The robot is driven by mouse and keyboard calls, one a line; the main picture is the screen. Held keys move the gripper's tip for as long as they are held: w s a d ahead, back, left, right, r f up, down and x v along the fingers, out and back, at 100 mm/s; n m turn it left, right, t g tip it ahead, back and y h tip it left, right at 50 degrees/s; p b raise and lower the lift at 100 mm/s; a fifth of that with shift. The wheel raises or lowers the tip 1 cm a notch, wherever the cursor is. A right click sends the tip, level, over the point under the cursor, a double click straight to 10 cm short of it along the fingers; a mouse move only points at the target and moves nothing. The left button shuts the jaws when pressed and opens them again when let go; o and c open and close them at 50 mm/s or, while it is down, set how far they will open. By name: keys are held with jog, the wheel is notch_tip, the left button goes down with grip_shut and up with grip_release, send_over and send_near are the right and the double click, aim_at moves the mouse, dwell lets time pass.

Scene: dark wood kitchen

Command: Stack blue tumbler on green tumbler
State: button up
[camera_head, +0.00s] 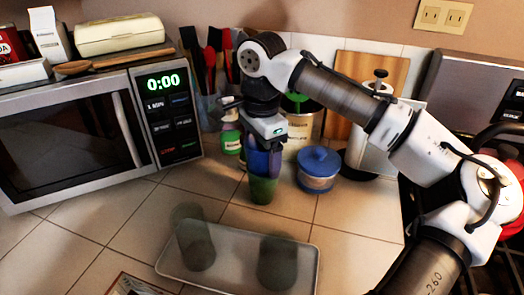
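A blue tumbler (263,162) is directly below my gripper (264,146), upright and lined up with the green tumbler (262,190). The green tumbler stands on the tiled counter between the microwave and the blue-lidded jar. The blue tumbler's lower end meets the green one's rim in the picture; I cannot tell whether it rests in it or is just above or behind it. My gripper points straight down at the blue tumbler's top. Its fingers are too small and dark to tell whether they are closed on it.
A grey tray (228,236) at the front holds two dark translucent tumblers (195,243) (277,262). A microwave (85,135) stands left. A blue-lidded jar (319,169) is close on the right, with a canister (302,130) and utensils (212,75) behind. The counter right of the tray is clear.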

jog(key=shift+o, duration=0.8)
jog(key=shift+f, duration=0.1)
notch_tip(320, 180, up, 9)
jog(key=shift+f, duration=0.15)
